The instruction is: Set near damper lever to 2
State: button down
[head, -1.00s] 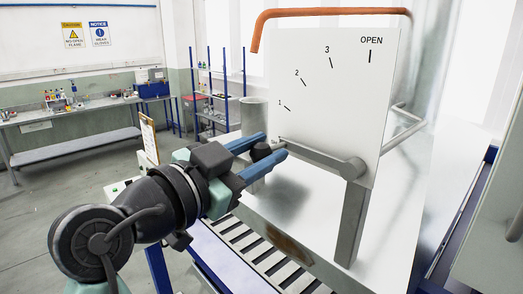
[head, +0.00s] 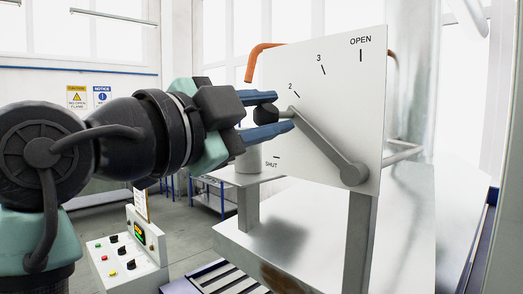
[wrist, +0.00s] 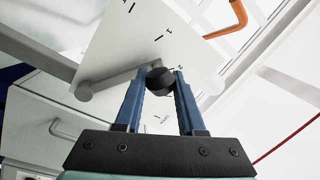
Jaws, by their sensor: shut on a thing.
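The near damper lever (head: 325,145) is a grey bar on a white dial plate (head: 345,100), running up and left from its pivot. It lies below the 2 mark (head: 297,94), with 3 and OPEN further round and SHUT (head: 271,164) lower down. The 1 mark is hidden in the head view. My gripper (head: 283,111) is shut on the black knob (head: 266,114) at the lever's free end. The wrist view also shows the knob (wrist: 160,81) between the blue fingers.
An orange pipe (head: 262,52) bends past the plate's upper left. A white bench top (head: 285,238) lies under the plate. A control box with buttons (head: 125,250) stands at lower left.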

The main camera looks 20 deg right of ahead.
jog(key=shift+s+d+r+m+b, duration=0.15)
jog(key=shift+s+r+m+b, duration=0.4)
jog(key=shift+m, duration=0.35)
jog(key=c, duration=0.5)
grip_release()
jog(key=shift+s+a+f, duration=0.1)
jog(key=shift+a, duration=0.3)
jog(key=b+v, duration=0.5)
jog(key=v, duration=0.7)
